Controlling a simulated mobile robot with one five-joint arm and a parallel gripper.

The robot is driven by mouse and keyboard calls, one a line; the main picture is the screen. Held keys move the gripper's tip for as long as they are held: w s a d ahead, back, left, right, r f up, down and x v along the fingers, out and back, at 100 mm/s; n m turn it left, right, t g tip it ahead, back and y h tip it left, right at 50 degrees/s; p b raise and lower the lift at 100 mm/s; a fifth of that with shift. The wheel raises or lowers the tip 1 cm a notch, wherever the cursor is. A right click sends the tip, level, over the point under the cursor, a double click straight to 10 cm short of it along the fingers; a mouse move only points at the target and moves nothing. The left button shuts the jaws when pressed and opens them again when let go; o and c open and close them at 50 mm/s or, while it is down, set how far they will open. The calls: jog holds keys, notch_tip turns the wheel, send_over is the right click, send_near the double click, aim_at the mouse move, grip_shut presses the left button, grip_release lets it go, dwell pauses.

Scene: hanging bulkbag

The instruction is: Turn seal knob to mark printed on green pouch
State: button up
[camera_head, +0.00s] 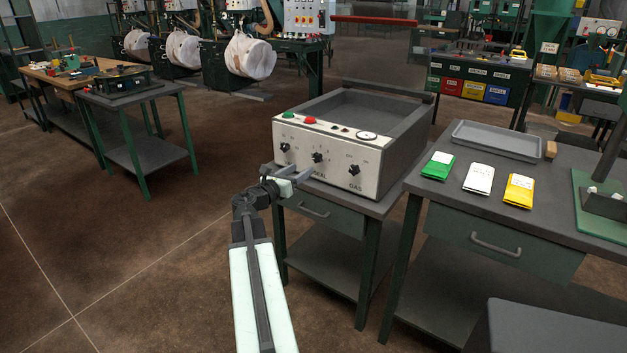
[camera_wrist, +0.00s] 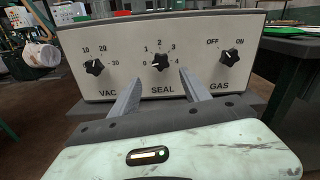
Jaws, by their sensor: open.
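The seal knob (camera_wrist: 160,63) is the black middle knob on the pale panel of the machine (camera_head: 357,177), above the word SEAL. Its dial has numbers from 0 to 4; I cannot tell surely which one it points at. It also shows in the head view (camera_head: 317,157). The green pouch (camera_head: 437,165) lies flat on the table to the right; its white label is too small to read. My gripper (camera_wrist: 160,80) is open and empty in front of the panel, a finger to each side below the seal knob. In the head view my gripper (camera_head: 291,172) is at the panel's lower left.
The VAC knob (camera_wrist: 95,63) is left of the seal knob and the GAS knob (camera_wrist: 229,55) is right. A white pouch (camera_head: 479,179), a yellow pouch (camera_head: 518,190) and a grey tray (camera_head: 497,141) are on the right table. Floor is free at the left.

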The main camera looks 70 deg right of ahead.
aim_at(316, 159)
jog(key=x, duration=0.8)
jog(key=shift+r, duration=0.2)
grip_shut()
